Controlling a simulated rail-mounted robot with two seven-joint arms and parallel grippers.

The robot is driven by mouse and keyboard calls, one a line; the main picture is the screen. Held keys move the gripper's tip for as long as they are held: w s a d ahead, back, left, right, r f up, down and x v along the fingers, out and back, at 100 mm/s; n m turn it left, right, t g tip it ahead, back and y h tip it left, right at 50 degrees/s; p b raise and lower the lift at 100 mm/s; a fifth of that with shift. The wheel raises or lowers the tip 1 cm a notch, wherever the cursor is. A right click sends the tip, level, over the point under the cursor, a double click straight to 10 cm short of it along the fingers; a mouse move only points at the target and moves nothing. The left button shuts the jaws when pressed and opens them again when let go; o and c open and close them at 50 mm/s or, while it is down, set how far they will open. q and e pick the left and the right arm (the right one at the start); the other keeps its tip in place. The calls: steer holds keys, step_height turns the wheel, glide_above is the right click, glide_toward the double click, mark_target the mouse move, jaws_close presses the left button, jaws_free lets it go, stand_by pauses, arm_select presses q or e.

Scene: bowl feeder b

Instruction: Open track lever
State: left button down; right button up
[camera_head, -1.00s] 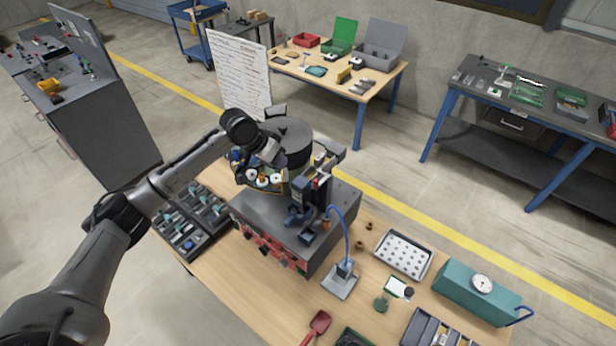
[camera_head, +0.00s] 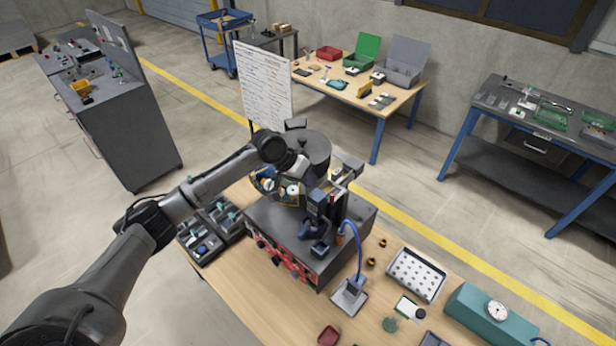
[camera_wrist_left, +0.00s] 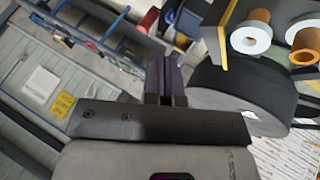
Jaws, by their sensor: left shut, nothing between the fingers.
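The bowl feeder stands on the wooden bench. Its dark round bowl (camera_head: 312,150) sits behind a grey base box (camera_head: 300,235) with a red-marked front. A track (camera_head: 346,172) runs off the bowl's right side. I cannot clearly make out the track lever. My left gripper (camera_head: 299,166) is in front of the bowl, partly hidden by its own wrist. In the left wrist view its dark fingers (camera_wrist_left: 165,80) are together and hold nothing. The bowl's dark side (camera_wrist_left: 235,92) is right of them there, with white and orange round parts (camera_wrist_left: 250,38) above it. My right gripper is out of view.
A divided tray (camera_head: 212,228) lies left of the feeder. A blue cable rises from a small stand (camera_head: 349,297) at front right. A perforated tray (camera_head: 417,274) and a teal gauge box (camera_head: 490,318) stand farther right. A whiteboard (camera_head: 265,85) stands behind.

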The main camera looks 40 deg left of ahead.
arm_select(q)
steer(key=shift+p+x, duration=0.65)
steer(key=shift+x, duration=2.85)
steer(key=shift+d, duration=0.1)
